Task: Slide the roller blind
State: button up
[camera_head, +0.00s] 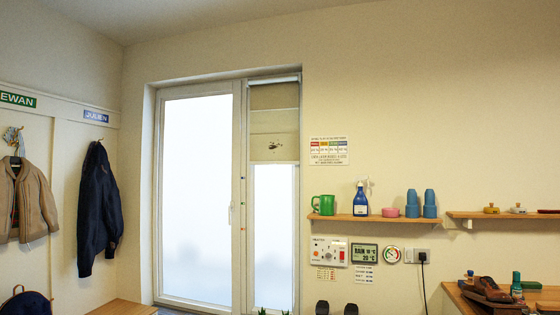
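The roller blind (274,124) is a beige sheet hanging from a white roller (274,80) at the top of the narrow right window pane. It covers about the upper third of that pane and has a dark winged motif near its lower part. Its bottom edge lies just above the bare frosted glass (273,225). Small coloured marks (243,203) run down the frame post left of the pane. I cannot make out a cord. My gripper is not in view.
A wall shelf (375,218) right of the window holds a green mug, a blue spray bottle and cups. Coats (98,210) hang at left. A wooden bench (122,307) is at lower left. A counter (535,297) with shoes is at lower right. Two dark objects (336,308) show at the bottom edge.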

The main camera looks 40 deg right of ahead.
aim_at(268, 148)
jog(key=i+z, duration=0.15)
jog(key=z, duration=0.2)
jog(key=i+z, duration=0.15)
jog(key=z, duration=0.2)
jog(key=i+z, duration=0.15)
jog(key=z, duration=0.2)
